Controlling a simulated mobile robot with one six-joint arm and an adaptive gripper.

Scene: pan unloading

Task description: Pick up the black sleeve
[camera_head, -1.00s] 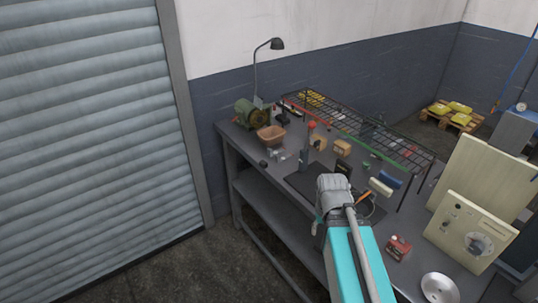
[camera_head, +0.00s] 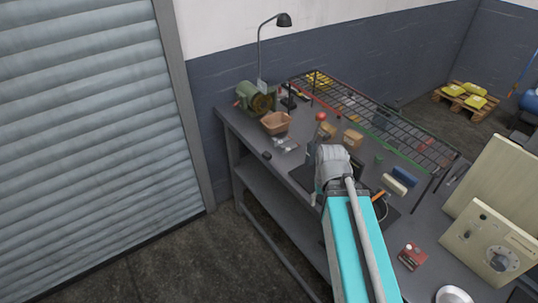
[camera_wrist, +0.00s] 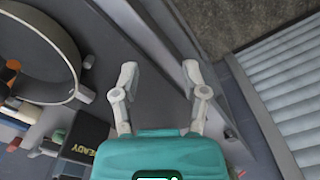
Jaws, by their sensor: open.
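A small black piece (camera_head: 266,155) lies near the front edge of the workbench, left of my arm in the head view. It may be the black sleeve, but it is too small to be sure. My gripper (camera_wrist: 160,72) shows in the wrist view with its two fingers spread apart and nothing between them. Below the gap are the dark bench top and its edge. In the head view my arm's grey end hides the fingers and part of the bench. I cannot make out the sleeve in the wrist view.
A tan bin (camera_head: 276,123), a green grinder (camera_head: 254,98) and a lamp (camera_head: 284,20) stand at the bench's far left end. A wire rack (camera_head: 375,112) runs along the back. A black READY box (camera_wrist: 88,138) and a large round rim (camera_wrist: 72,75) lie left of my gripper.

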